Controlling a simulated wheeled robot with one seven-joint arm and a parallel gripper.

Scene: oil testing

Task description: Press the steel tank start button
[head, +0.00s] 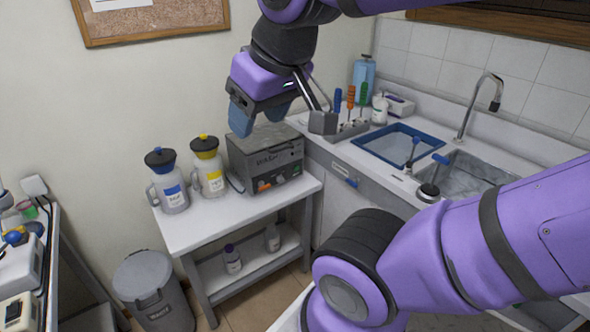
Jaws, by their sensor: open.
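The steel tank (268,162) is a grey box on a small white table, seen in the head view. Its front face carries dark lettering and small controls near the bottom, with an orange spot (264,187) at lower left and an orange and dark patch at the right. I cannot tell which one is the start button. My gripper (258,116) is open and empty, pointing down above the tank's top, near its back left. Its fingers overlap the tank's upper edge in the picture; I cannot tell the gap.
Two jugs, one blue-lidded (168,182) and one yellow-lidded (207,168), stand left of the tank. A sink counter (335,150) with a blue tray (398,145) and screwdrivers is at right. A grey bin (152,290) stands on the floor. The white table (205,232) has clear space in front.

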